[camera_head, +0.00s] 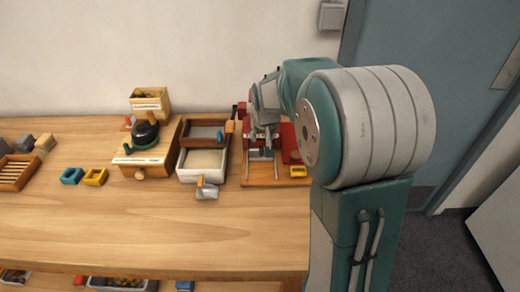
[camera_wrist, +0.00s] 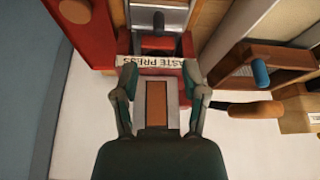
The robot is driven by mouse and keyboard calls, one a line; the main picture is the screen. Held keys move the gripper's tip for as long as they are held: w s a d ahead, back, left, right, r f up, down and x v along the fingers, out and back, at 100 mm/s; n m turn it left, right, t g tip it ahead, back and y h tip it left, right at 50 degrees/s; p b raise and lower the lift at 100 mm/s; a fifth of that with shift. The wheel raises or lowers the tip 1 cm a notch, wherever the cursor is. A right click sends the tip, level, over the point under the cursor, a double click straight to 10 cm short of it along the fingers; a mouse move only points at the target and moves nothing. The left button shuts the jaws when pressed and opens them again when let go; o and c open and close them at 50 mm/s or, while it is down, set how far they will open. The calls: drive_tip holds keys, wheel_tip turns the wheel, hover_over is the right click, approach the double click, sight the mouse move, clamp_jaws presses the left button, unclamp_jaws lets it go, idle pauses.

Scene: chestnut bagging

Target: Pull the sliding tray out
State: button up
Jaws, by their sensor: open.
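My gripper (camera_head: 262,140) is at the red press in the head view, over the metal rails on its wooden base (camera_head: 245,175). In the wrist view my gripper (camera_wrist: 160,78) is open, with its two fingers spread apart and nothing clasped. Beyond the fingertips is the red press with a white label (camera_wrist: 150,62) reading "PASTE PRESS", partly covered by a finger. Between the fingers is a pale strip with a brown middle (camera_wrist: 156,103). I cannot tell for sure which part is the sliding tray. My arm hides part of the press in the head view.
A wooden grinder (camera_head: 155,171) stands further left. A yellow block (camera_head: 298,171) lies on the press base.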

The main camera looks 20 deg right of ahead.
sight(261, 148)
drive_tip(key=x, duration=0.9)
drive_tip(key=shift+f, duration=0.4)
clamp_jaws()
